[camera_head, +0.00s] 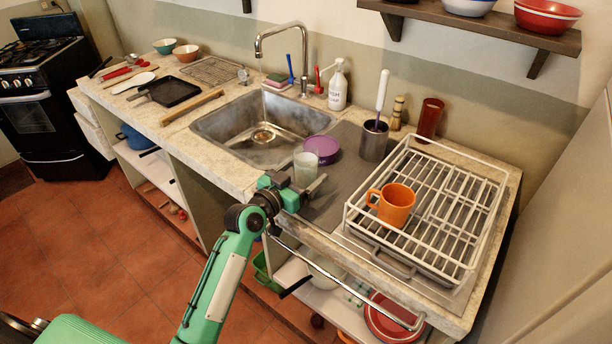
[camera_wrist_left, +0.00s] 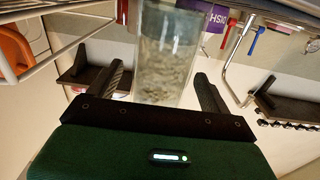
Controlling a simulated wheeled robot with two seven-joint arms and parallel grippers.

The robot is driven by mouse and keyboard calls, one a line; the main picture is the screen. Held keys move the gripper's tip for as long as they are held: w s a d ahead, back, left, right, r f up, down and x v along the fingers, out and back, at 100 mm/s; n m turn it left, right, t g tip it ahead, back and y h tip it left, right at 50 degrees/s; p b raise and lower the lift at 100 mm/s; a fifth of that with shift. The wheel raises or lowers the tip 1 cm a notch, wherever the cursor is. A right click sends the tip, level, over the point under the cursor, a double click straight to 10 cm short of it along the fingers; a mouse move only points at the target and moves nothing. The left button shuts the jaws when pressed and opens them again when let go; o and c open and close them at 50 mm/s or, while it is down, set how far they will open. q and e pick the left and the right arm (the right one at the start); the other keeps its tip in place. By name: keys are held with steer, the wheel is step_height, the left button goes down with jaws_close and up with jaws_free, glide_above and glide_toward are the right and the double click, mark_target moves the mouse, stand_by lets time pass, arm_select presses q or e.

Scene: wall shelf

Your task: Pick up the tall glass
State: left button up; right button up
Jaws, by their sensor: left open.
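The tall glass (camera_head: 305,168) is clear and slightly frosted. It stands upright on the counter by the front right corner of the sink. My left gripper (camera_head: 300,182) is open at the glass, on its near side. In the left wrist view the glass (camera_wrist_left: 166,50) shows upside down between and beyond the two open fingers of the gripper (camera_wrist_left: 162,80). I cannot tell whether either finger touches it. The glass's lower part is partly hidden by the gripper in the head view. My right gripper is not in view.
A purple bowl (camera_head: 322,148) stands close behind the glass. A metal utensil holder (camera_head: 374,142) and a white dish rack (camera_head: 462,222) with an orange mug (camera_head: 395,204) are to the right. The sink (camera_head: 225,125) is on the left. A red cup (camera_head: 430,118) stands at the back.

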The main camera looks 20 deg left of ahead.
arm_select(q)
steer(key=shift+w+d, duration=0.2)
steer(key=shift+w, duration=0.4)
steer(key=shift+c, duration=1.1)
steer(key=c, duration=1)
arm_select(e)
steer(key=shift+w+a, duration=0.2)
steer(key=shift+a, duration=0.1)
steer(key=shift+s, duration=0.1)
